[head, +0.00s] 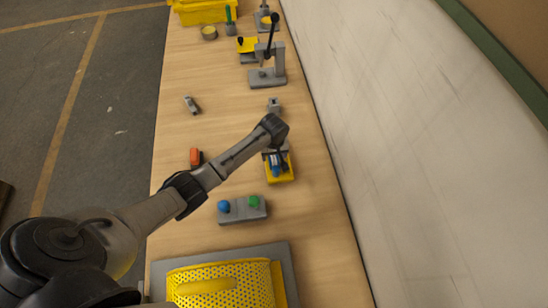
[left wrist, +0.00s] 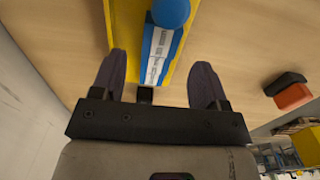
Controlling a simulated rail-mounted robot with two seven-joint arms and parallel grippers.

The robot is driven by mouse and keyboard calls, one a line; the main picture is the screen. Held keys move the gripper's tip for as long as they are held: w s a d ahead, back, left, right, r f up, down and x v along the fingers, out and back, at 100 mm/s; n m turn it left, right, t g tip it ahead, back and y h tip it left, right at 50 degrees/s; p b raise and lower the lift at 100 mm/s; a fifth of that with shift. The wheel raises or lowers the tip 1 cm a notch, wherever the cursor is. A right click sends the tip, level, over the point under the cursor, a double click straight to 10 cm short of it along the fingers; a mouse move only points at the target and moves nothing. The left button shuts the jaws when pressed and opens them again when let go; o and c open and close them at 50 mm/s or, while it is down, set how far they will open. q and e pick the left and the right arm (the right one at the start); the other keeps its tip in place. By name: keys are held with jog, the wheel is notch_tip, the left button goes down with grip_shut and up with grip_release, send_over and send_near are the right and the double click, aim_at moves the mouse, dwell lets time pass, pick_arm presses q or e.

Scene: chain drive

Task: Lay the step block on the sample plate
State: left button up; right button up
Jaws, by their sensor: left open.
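My left gripper (left wrist: 160,64) is open, its two dark fingers apart. In the left wrist view a yellow plate-like piece (left wrist: 127,35) lies beyond the fingertips. On it is a blue part with a white printed label (left wrist: 160,50) and a blue round knob (left wrist: 170,12). In the head view the yellow piece (head: 284,178) shows under my left wrist, with the blue part partly hidden. A small grey stepped-looking piece (head: 274,104) stands farther along the bench. I cannot tell for sure which pieces are the step block and the sample plate. My right gripper is not in view.
A grey box with blue and green knobs (head: 242,209) and a yellow perforated basket (head: 222,285) are nearer. An orange-and-black object (head: 196,157) and a small grey part (head: 191,104) lie left. A lever press (head: 267,77) stands farther back. The wall bounds the right.

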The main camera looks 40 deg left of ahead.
aim_at(274, 160)
pick_arm(q)
notch_tip(274, 160, up, 7)
jog(key=shift+p, duration=0.4)
jog(key=shift+r, duration=0.1)
dwell(0.4)
